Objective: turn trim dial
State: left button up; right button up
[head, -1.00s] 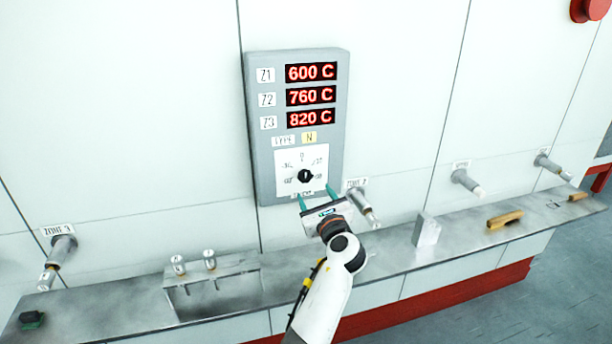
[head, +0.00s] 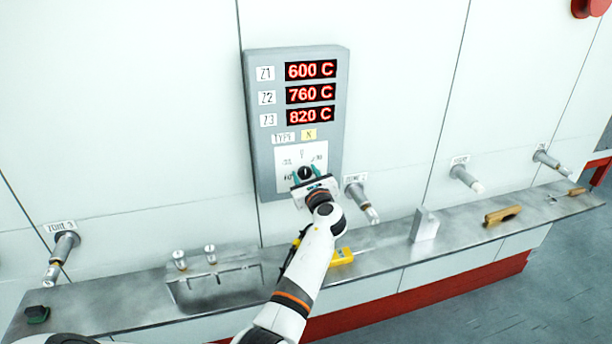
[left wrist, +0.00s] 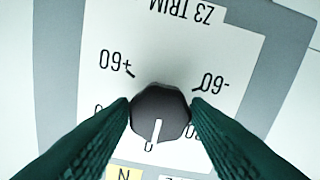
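The trim dial (head: 305,172) is a dark round knob on a white scale plate low on the grey control panel (head: 257,150). In the left wrist view the knob (left wrist: 160,108) appears upside down, its white pointer line at the 0 mark, under the label Z3 TRIM. My left gripper (head: 306,175) is at the dial, one green finger on each side. In the left wrist view its fingertips (left wrist: 160,106) meet the knob's two sides with no clear gap. The gripper covers the plate's lower part in the head view. My right gripper is not in view.
Below, a metal ledge (head: 385,251) holds a yellow object (head: 342,257), a grey block (head: 424,224) and a wooden-looking handle (head: 502,215). A pipe stub (head: 361,200) juts out right of the gripper.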

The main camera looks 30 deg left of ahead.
pick_arm(q)
jog(key=c, duration=0.6)
jog(key=shift+o, duration=0.2)
jog(key=shift+f, duration=0.1)
jog(key=shift+n+b, duration=0.55)
jog(key=shift+n, duration=0.05)
jog(key=n+b, duration=0.4)
jog(key=shift+f+n, duration=0.2)
jog(key=shift+n, duration=0.2)
jog(key=n+b, duration=1.2)
jog(key=shift+f+n+b, duration=0.15)
jog(key=shift+n+b, duration=0.25)
jog(key=n+b, duration=0.2)
jog(key=n, duration=0.1)
jog(key=shift+b, duration=0.4)
jog(key=shift+n+b, duration=0.8)
jog(key=shift+n, duration=0.3)
